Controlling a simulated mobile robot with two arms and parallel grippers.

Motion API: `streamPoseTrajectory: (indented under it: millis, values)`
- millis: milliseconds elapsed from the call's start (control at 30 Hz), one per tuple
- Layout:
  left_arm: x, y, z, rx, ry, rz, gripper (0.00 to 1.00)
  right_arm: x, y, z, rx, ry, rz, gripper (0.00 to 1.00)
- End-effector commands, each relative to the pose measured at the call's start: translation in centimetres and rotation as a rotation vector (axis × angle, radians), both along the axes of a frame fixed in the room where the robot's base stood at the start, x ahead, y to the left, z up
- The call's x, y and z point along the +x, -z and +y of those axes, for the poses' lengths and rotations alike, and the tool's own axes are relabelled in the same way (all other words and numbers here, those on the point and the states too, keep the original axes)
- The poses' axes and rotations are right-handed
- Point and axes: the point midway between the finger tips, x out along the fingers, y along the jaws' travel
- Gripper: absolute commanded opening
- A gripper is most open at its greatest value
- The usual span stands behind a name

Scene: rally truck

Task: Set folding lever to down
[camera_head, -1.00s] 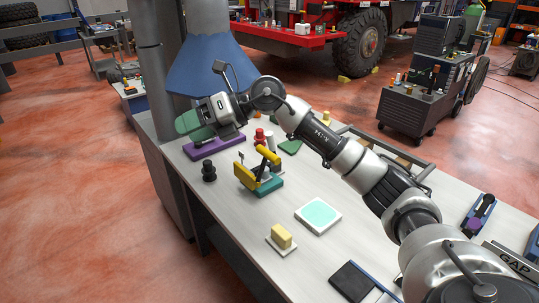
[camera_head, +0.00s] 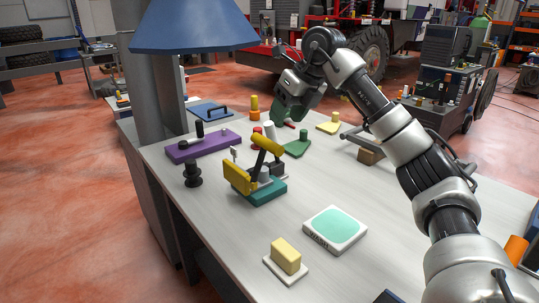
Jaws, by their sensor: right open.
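A device that looks like the folding lever stands mid-bench on a teal base (camera_head: 266,193). Its yellow grip (camera_head: 267,143) sits at the top of a dark, steeply tilted arm, raised above the base. A yellow block-like part (camera_head: 239,178) is at its left side. My right gripper (camera_head: 281,111) has green fingers and is open, held in the air above the back of the bench, behind the lever and apart from it. The exact gap between its fingers is hard to see. My left gripper is not in view.
A purple plate (camera_head: 184,152) with a black knob and a black stacked knob (camera_head: 192,175) stand left of the lever. A white pad with a teal top (camera_head: 336,226) and a yellow block on a white base (camera_head: 286,256) are in front. A blue hood (camera_head: 193,25) hangs upper left.

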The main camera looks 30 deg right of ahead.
Motion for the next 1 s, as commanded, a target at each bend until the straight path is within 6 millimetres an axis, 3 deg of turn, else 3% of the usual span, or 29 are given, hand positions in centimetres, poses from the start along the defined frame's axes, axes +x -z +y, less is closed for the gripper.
streamPoseTrajectory:
  millis: [533,700,1000]
  values:
    - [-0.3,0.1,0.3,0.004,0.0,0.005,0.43,3.3,8.1,2.2,0.001,-0.003,0.001,0.55]
    - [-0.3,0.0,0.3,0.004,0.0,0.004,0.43,3.7,9.1,2.4,0.001,-0.003,0.0,0.55]
    - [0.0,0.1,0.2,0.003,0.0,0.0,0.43,3.8,9.3,2.5,0.0,-0.002,0.0,0.53]
